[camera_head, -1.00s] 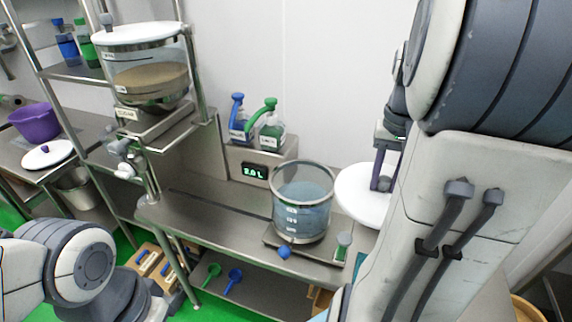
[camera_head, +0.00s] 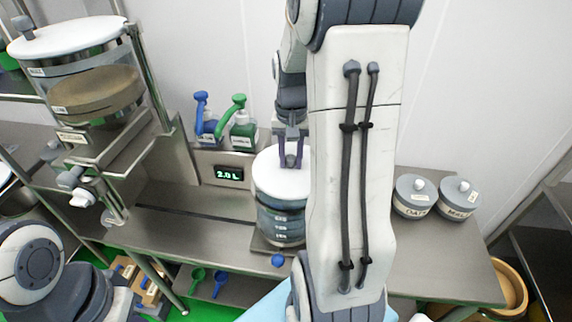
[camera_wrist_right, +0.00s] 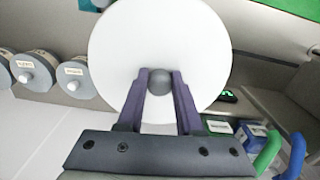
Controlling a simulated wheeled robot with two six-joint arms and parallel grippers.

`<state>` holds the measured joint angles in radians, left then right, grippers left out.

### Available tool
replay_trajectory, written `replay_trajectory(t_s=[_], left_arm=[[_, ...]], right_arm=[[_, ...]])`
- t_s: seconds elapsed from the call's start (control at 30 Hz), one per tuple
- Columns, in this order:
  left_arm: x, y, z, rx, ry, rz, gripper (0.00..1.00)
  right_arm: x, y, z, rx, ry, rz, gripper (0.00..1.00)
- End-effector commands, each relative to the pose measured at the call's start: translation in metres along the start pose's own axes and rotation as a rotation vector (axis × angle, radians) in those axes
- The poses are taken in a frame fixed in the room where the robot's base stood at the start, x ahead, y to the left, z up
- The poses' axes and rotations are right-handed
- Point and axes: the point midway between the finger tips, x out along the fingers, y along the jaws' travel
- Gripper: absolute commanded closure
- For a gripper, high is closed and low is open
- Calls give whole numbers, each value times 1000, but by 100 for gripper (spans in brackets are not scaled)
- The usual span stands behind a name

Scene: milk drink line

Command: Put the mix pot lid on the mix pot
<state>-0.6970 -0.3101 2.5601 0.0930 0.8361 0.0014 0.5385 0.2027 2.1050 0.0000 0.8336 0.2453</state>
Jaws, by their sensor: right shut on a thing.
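The mix pot (camera_head: 281,225) is a clear cylinder with bluish contents, standing on a dark plate on the steel counter. The white round mix pot lid (camera_head: 268,182) covers the pot's mouth in the head view. I cannot tell whether it rests on the rim or hangs just above it. My right gripper (camera_head: 291,161) is shut on the lid's grey knob; the right wrist view shows the knob (camera_wrist_right: 159,82) between the purple fingers and the lid's white face (camera_wrist_right: 160,35). The pot is hidden below the lid there. My left gripper is out of view.
Blue and green pump bottles (camera_head: 241,130) stand behind the pot, above the 2.0 L display (camera_head: 229,173). Two lidded grey jars (camera_head: 414,196) stand at the right. A large hopper (camera_head: 85,80) rises at the left. My right arm hides part of the counter.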

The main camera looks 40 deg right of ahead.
Motion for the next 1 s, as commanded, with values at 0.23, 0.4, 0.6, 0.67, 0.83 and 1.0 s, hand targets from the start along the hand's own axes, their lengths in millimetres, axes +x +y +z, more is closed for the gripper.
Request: replay_trajectory(t_s=[0.23, 0.4, 0.6, 0.67, 0.83, 1.0], left_arm=[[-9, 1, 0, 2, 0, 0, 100], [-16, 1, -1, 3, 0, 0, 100], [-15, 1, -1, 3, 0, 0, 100], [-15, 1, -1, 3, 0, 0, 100], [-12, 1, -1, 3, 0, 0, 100], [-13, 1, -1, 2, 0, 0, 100]], right_arm=[[17, -10, -3, 1, -5, 1, 100], [41, -10, -3, 1, -4, 1, 100], [47, -9, -4, 1, 1, 0, 100], [47, -9, -4, 1, 1, 0, 100], [51, -9, -4, 1, 1, 0, 100], [50, -9, -4, 1, 0, 0, 35]])
